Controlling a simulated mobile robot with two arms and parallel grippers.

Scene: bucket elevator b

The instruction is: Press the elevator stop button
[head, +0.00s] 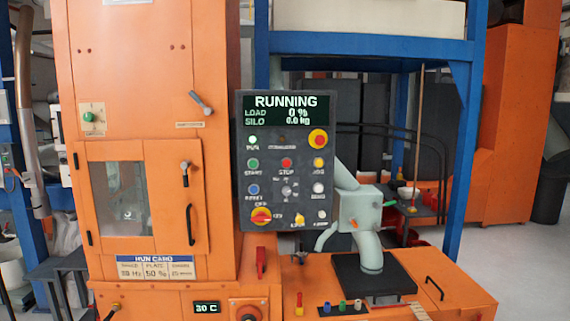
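The dark control panel (240,180) stands upright in front of the orange elevator casing. Its red stop button (286,162), labelled STOP, sits in the middle of a row, between a green START button (253,163) and a yellow button (319,162). The panel's display (286,108) reads RUNNING, LOAD 0 % and SILO 0.0 kg. A green lamp (252,139) labelled RUN looks lit. Nothing covers the stop button. Neither of my grippers shows in the head view.
A larger red button on yellow (318,139) is above and right of the stop button. A red-and-yellow rotary switch (261,216) is at the panel's lower left. A grey-green spout (360,210) stands right of the panel, above an orange cabinet (450,285).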

